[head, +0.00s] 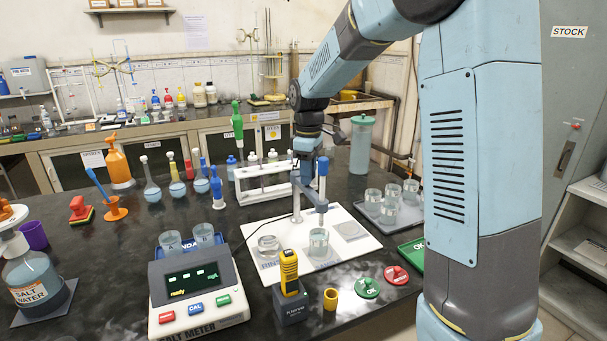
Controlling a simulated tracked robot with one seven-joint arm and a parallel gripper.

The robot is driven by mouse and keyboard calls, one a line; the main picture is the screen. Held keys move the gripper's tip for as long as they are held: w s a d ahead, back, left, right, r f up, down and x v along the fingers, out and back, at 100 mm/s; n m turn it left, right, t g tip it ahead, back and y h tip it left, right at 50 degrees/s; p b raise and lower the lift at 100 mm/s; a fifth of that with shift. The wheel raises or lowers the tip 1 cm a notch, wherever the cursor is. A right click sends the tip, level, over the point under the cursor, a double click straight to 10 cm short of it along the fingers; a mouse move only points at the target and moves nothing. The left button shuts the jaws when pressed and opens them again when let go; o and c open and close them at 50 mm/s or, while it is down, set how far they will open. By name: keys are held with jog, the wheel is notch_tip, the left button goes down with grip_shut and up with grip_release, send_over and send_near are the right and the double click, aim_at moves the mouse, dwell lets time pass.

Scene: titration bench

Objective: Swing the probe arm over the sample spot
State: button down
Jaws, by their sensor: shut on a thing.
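The probe arm (308,190) is a grey-blue bar on a slim post (296,207) that rises from a white board (275,222). A blue upright part (323,168) stands at its near end. My gripper (308,172) is at the arm from above, shut on it; the fingertips are partly hidden. A glass beaker (319,243) with clear liquid stands on the board, just below the arm's near end in the picture. Whether the probe is exactly over it, I cannot tell. Another small glass dish (268,245) and a grey square (350,230) are on the board.
A salt meter (195,287) with two cups stands left of the board. A yellow handheld device (290,272) is in front. A white rack (265,185) stands behind. A tray with several beakers (388,214) is right. Red and green discs (396,275) lie front right.

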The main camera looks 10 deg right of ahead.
jog(key=c, duration=0.9)
grip_release()
notch_tip(320, 180, up, 14)
jog(key=shift+f, duration=0.2)
